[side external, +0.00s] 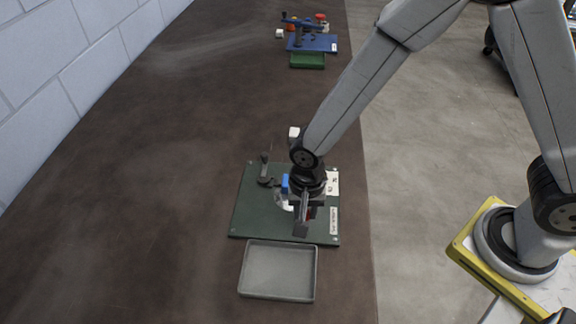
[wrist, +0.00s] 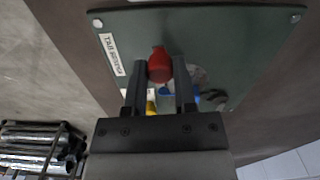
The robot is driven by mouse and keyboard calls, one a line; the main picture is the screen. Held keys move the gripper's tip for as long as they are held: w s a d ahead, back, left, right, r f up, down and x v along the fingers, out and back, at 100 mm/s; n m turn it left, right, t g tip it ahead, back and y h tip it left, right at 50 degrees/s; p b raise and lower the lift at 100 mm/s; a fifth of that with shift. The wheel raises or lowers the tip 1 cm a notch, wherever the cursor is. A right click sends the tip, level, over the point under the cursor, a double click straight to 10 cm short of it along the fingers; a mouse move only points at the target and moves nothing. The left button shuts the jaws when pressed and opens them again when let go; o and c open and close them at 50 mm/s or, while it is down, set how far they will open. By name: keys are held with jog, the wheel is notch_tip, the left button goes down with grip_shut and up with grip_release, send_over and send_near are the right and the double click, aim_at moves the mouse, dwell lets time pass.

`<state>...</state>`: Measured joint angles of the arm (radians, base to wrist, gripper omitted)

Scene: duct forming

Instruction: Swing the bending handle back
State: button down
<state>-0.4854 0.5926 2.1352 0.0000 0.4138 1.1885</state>
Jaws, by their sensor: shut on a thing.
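The bending handle's red knob (wrist: 160,66) sits between the two dark fingers of my gripper (wrist: 161,78) in the wrist view, and the fingers are shut on it. In the side external view my gripper (side external: 303,214) points down over the right part of a dark green base plate (side external: 250,217), with only a speck of red showing beside it. The rest of the handle and most of the bender are hidden behind my wrist. A blue part (side external: 285,183) and a white round part (side external: 281,201) show just left of my gripper.
A dark upright clamp-like part (side external: 265,172) stands on the plate's left side. An empty grey tray (side external: 278,271) lies in front of the plate. A blue board (side external: 324,43) with a device and a green tray (side external: 307,61) are far back. The bench's left side is clear.

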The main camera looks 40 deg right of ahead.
jog(key=w+a+m, duration=0.1)
jog(key=a+m, duration=0.1)
jog(key=shift+w+a+m, duration=0.1)
jog(key=shift+w+m, duration=0.05)
jog(key=shift+m, duration=0.25)
jog(key=shift+w+a+m, duration=0.55)
jog(key=shift+m, duration=0.35)
jog(key=w+a+m, duration=0.1)
jog(key=w+m, duration=0.1)
jog(key=m, duration=0.1)
jog(key=shift+w+a+m, duration=0.3)
jog(key=shift+w+a, duration=0.05)
jog(key=w+m, duration=0.3)
jog(key=shift+a+m, duration=0.3)
jog(key=shift+a, duration=0.05)
jog(key=shift+w+m, duration=1.05)
jog(key=shift+m, duration=0.15)
jog(key=shift+w+d+m, duration=0.2)
jog(key=shift+w+m, duration=0.6)
jog(key=shift+m, duration=0.2)
jog(key=shift+c, duration=2)
grip_release()
jog(key=shift+r, duration=0.1)
